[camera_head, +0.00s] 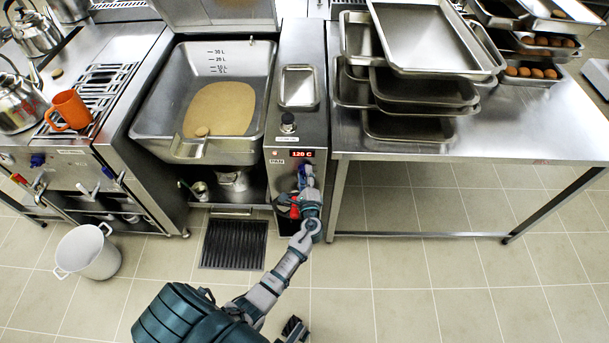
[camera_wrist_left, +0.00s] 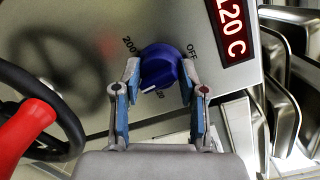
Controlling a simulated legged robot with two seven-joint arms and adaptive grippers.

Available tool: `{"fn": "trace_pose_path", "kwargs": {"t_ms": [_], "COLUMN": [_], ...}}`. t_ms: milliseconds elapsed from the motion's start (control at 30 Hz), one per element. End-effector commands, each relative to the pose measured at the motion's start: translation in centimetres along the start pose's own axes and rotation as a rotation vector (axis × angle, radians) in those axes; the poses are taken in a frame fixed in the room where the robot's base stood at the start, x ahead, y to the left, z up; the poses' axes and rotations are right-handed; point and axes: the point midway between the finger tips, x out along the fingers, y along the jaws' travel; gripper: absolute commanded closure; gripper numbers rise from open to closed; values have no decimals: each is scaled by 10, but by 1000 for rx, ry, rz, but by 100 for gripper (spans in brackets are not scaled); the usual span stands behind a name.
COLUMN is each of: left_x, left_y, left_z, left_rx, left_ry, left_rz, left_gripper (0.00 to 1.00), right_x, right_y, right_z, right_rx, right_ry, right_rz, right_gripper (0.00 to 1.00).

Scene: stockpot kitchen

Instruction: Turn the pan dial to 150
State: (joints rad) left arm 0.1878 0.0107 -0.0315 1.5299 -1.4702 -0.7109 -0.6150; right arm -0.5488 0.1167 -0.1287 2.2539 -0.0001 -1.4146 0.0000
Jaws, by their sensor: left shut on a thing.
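The blue pan dial (camera_wrist_left: 160,68) sits on the steel control panel, with printed marks OFF and 200 around it and a white pointer at its lower edge. The red display (camera_head: 301,154) above it reads 120 C; it also shows in the left wrist view (camera_wrist_left: 233,28). My left gripper (camera_wrist_left: 158,82) is shut on the dial, one finger on each side. In the head view the left gripper (camera_head: 306,178) reaches the panel front and largely hides the dial. My right gripper is not clearly visible.
A red-handled black wheel (camera_wrist_left: 30,125) is close left of the gripper. The tilting pan (camera_head: 220,100) holds brown liquid. A steel table (camera_head: 520,125) with stacked trays stands right. A white pot (camera_head: 88,252) is on the floor at left.

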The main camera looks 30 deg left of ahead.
Motion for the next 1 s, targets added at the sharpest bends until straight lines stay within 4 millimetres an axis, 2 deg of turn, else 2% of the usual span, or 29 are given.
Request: {"fn": "trace_pose_path", "kwargs": {"t_ms": [300, 733, 767, 800, 833, 1000], "left_x": [-2, -2, -2, -2, -2, -2], "left_y": [1, 2, 2, 2, 2, 2], "left_z": [-5, -6, -6, -6, -5, -3], "left_rx": [77, 84, 84, 84, 84, 84], "left_ry": [6, 7, 7, 6, 5, 1], "left_rz": [-9, -7, -6, -6, -6, -7], "left_gripper": [93, 93, 51, 41, 33, 33], "right_x": [7, 6, 6, 6, 6, 6], "right_y": [0, -2, -2, -2, -2, -2], "right_z": [0, -3, -3, -3, -3, -3], "right_rx": [-1, 2, 2, 2, 2, 2], "right_ry": [-2, 4, 5, 5, 5, 5], "right_rz": [-1, -3, -3, -4, -4, -3], "right_gripper": [18, 18, 18, 18, 18, 18]}}
